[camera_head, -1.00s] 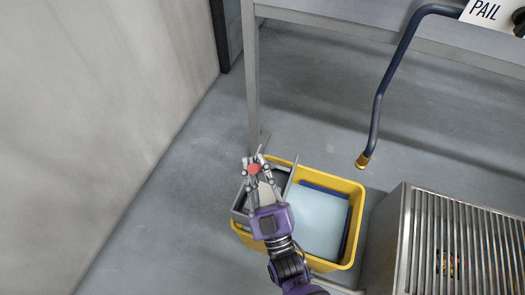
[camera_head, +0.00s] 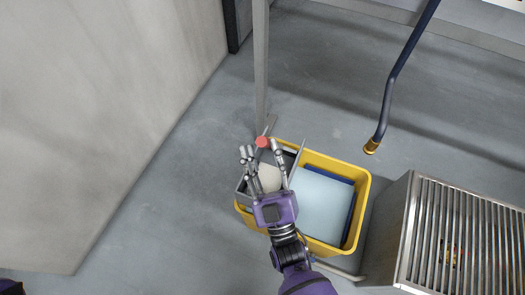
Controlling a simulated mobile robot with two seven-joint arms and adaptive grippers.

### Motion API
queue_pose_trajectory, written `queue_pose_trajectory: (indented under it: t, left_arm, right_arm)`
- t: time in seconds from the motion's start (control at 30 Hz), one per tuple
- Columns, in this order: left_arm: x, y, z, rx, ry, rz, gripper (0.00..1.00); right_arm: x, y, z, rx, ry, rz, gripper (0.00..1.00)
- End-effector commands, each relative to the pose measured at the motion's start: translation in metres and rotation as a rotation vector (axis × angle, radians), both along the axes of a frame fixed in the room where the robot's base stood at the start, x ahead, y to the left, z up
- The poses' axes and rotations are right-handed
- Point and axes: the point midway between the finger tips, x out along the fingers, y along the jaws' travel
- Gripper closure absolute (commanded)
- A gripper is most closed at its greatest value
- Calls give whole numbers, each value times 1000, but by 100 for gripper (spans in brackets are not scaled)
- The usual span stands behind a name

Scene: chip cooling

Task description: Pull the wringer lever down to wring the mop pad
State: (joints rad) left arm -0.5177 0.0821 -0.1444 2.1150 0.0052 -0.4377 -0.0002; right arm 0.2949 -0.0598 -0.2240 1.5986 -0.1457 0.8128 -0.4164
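The yellow mop bucket (camera_head: 361,205) stands on the floor, with a grey wringer (camera_head: 297,160) on its left side. A pale pad (camera_head: 269,178), probably the mop pad, shows in the wringer, partly hidden by my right gripper. The lever's round red knob (camera_head: 262,142) sits at the bucket's far left edge. My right gripper (camera_head: 260,150) is over the wringer with its fingers spread. The knob shows between and slightly beyond the fingertips; I cannot tell if they touch it. My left gripper is not in view.
A grey metal post (camera_head: 261,60) stands just behind the bucket. A blue pipe with a brass tip (camera_head: 371,146) hangs at the right. A slatted metal box (camera_head: 392,215) stands right of the bucket. A pale wall (camera_head: 110,110) is at left, with clear floor between.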

Motion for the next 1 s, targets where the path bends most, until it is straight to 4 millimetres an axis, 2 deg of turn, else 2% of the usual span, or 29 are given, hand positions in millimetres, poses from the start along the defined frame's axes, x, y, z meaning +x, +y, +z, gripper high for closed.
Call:
queue_pose_trajectory:
  t: [0.17, 0.27, 0.5, 0.7, 1.0]
  left_arm:
    - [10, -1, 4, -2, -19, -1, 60]
    - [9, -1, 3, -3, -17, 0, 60]
    - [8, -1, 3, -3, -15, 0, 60]
    - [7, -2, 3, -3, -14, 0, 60]
    - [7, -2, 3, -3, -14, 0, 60]
  right_arm:
    - [0, 2, 4, -1, -1, 4, 64]
    - [-1, 2, 16, 0, -3, 4, 64]
    - [-1, 2, 65, 2, -6, 3, 64]
    - [0, 0, 92, 0, -3, 1, 64]
    - [0, 0, 100, 0, 1, 0, 64]
